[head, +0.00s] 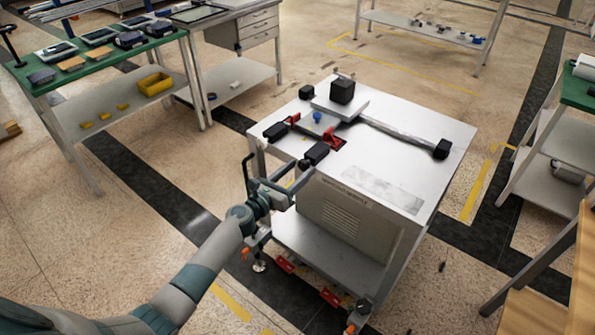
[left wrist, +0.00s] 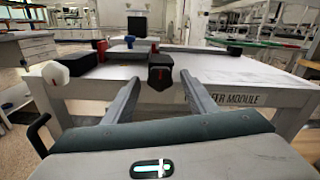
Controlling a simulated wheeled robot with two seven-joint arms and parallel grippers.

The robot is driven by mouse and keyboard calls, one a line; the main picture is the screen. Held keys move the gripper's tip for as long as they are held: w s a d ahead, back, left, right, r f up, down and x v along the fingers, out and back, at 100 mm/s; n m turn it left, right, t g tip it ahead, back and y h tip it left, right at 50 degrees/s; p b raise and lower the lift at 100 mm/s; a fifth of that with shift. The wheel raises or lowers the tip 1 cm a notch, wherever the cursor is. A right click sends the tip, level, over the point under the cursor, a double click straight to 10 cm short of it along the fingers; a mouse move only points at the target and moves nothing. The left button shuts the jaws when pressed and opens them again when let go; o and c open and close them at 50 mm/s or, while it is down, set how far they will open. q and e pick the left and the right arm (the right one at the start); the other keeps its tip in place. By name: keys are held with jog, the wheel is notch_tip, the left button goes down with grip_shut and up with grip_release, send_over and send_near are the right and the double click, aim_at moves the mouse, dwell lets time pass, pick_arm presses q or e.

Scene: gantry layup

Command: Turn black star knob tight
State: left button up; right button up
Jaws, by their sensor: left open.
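My left gripper (head: 294,178) is open at the front edge of a white-topped module (head: 392,178). In the left wrist view its two fingers (left wrist: 160,84) are spread, with nothing between them. A black block-like part (left wrist: 160,70) with a small red mark shows just beyond the fingertips, lined up with the gap. It appears to be the dark part (head: 317,152) at the module's front edge in the head view. No clear star shape can be made out on it, so I cannot tell whether it is the black star knob. The gripper looks apart from it.
Red clamps (head: 330,137), a blue knob (head: 317,117) and a black block (head: 342,90) on a plate stand on the module. A green bench (head: 105,55) stands at left.

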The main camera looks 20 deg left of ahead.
pick_arm(q)
jog(key=shift+c, duration=0.4)
jog(key=c, duration=1)
